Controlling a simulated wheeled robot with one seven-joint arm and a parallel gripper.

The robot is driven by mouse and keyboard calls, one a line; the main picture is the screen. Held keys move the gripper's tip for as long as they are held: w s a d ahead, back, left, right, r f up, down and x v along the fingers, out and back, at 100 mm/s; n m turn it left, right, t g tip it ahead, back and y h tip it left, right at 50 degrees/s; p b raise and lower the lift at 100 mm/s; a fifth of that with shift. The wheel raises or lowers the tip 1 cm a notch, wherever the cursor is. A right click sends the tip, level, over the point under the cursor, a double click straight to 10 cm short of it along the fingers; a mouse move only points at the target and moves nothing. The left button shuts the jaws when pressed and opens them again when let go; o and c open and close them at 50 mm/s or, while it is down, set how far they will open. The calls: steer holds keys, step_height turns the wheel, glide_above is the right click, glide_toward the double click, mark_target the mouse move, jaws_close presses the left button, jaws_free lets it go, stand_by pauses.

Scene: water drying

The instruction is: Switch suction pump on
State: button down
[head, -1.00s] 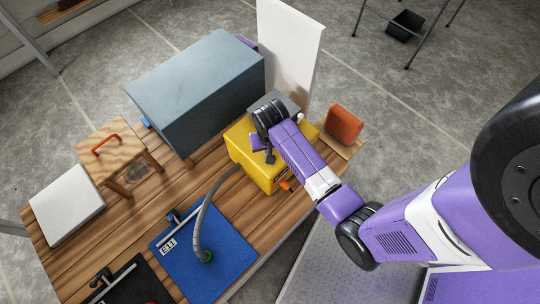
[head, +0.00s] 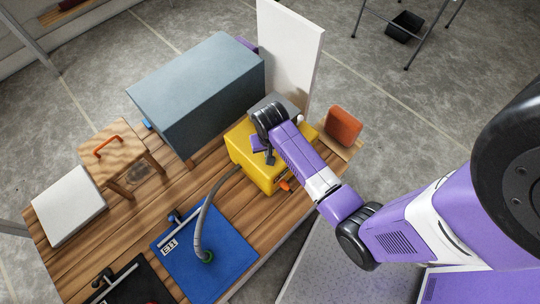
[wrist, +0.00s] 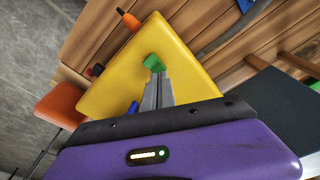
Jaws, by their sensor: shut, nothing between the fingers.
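The suction pump is a yellow box (head: 250,172) at the right part of the wooden bench in the head view, partly hidden by my arm. A grey hose (head: 203,220) runs from near it to the blue board. In the wrist view the yellow box (wrist: 172,35) fills the middle, with a green switch-like part (wrist: 154,62) on its face. An orange knob (wrist: 128,19) sticks out at its edge. My gripper (wrist: 158,76) is shut and empty, its fingertips right at the green part. I cannot tell whether they touch it. It also shows above the box in the head view (head: 269,158).
A large grey-blue box (head: 195,85) and a white upright panel (head: 290,50) stand behind the pump. An orange-red block (head: 343,126) is to its right. The blue board (head: 225,245), a small wooden stool (head: 125,150) and a white slab (head: 67,205) occupy the left.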

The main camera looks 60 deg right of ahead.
steer(key=shift+r+p, duration=2.4)
steer(key=shift+r, duration=0.4)
